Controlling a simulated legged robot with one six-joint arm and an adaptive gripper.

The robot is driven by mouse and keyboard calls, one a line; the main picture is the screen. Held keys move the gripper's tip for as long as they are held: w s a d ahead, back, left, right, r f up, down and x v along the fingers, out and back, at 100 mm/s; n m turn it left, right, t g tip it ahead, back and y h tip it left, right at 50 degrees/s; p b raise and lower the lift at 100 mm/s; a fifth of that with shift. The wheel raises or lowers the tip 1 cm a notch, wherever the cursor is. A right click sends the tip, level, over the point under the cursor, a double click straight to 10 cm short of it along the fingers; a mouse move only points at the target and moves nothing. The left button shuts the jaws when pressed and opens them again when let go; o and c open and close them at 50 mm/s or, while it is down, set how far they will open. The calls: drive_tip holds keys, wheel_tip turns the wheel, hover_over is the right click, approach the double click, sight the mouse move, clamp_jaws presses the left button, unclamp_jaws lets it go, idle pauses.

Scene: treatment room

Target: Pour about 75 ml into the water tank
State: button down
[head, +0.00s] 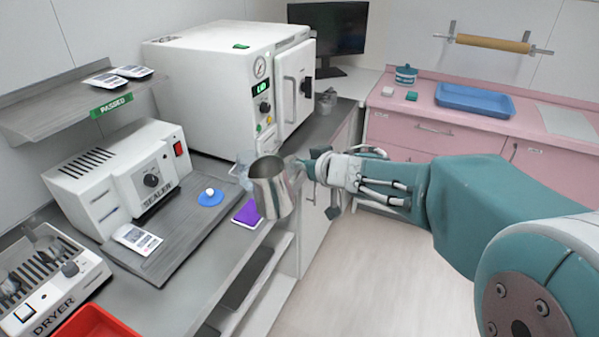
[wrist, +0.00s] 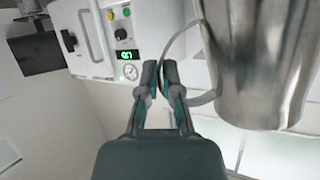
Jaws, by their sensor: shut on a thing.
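A metal jug (head: 273,190) hangs in the air over the front edge of the counter, near upright in the head view. My gripper (head: 318,167) is at its right side, shut on its thin handle. In the wrist view the jug (wrist: 262,60) fills the upper right, and the handle passes between the fingertips of my gripper (wrist: 163,75). The jug's contents cannot be seen. A pale, see-through shape (head: 243,160) shows just behind the jug's left side, partly hidden; I cannot tell whether it is the water tank. No other thing is clearly the tank.
A white steriliser (head: 215,85) with a green lit display stands behind the jug. A sealer (head: 120,175), a dryer (head: 45,280) and a red tray (head: 95,325) line the counter at left. A purple pad (head: 247,215) lies near the counter edge. Open floor is at right.

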drive_tip(key=shift+r, duration=0.5)
drive_tip(key=w+d+f+m+t+h, duration=0.1)
drive_tip(key=d+f+m+h, duration=0.3)
drive_tip(key=d+f, duration=0.5)
drive_tip(key=w+d+f+m+t+h, duration=0.1)
drive_tip(key=d+f+m+h, duration=0.3)
drive_tip(key=d+f, duration=0.5)
wheel_tip(320, 180, down, 8)
drive_tip(key=shift+r+t+h, duration=0.15)
drive_tip(key=shift+t+h, duration=0.35)
drive_tip(key=shift+t, duration=0.3)
drive_tip(key=shift+w, duration=0.1)
